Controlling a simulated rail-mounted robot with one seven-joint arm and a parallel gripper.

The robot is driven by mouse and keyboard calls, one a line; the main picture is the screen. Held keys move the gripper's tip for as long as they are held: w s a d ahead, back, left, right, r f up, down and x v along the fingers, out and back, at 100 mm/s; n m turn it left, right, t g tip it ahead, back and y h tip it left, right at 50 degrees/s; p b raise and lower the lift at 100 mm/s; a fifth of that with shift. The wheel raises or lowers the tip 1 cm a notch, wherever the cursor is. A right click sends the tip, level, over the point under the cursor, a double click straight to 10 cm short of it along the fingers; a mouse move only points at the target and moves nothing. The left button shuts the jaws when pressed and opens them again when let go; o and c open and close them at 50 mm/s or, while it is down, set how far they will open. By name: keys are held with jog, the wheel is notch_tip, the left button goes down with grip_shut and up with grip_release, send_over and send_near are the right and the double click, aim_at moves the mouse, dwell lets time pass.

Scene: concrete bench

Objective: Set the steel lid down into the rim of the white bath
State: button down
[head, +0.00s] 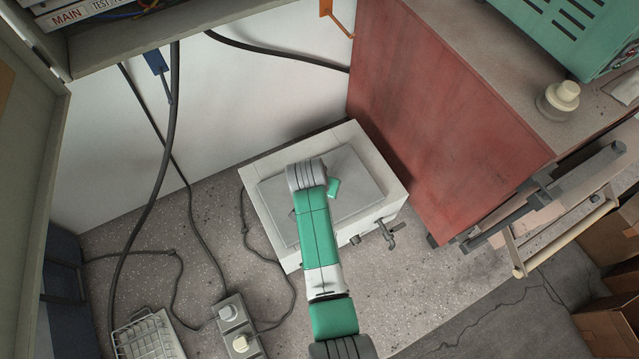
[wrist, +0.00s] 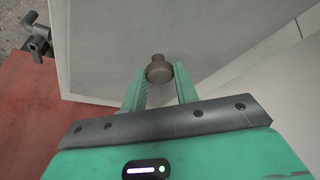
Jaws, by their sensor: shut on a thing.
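The white bath (head: 260,221) stands on the bench, its pale rim showing around the steel lid (head: 352,175). The lid is a flat grey plate lying over the bath's opening, inside the rim's outline in the head view. I cannot tell whether it is seated or held slightly above. My gripper (wrist: 160,84) is over the lid and shut on its round brown knob (wrist: 158,70). In the head view my arm hides the knob and the lid's middle. The lid's grey surface (wrist: 220,60) fills much of the wrist view.
A red cabinet (head: 440,110) stands close to the bath's right side. A tap (head: 387,234) sticks out from the bath's front. Cables, a socket strip (head: 238,325) and a wire basket (head: 148,338) lie to the left and front. Bare bench shows at front right.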

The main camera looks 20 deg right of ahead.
jog(key=shift+c, duration=2.1)
grip_release()
notch_tip(320, 180, up, 9)
jog(key=p, duration=0.8)
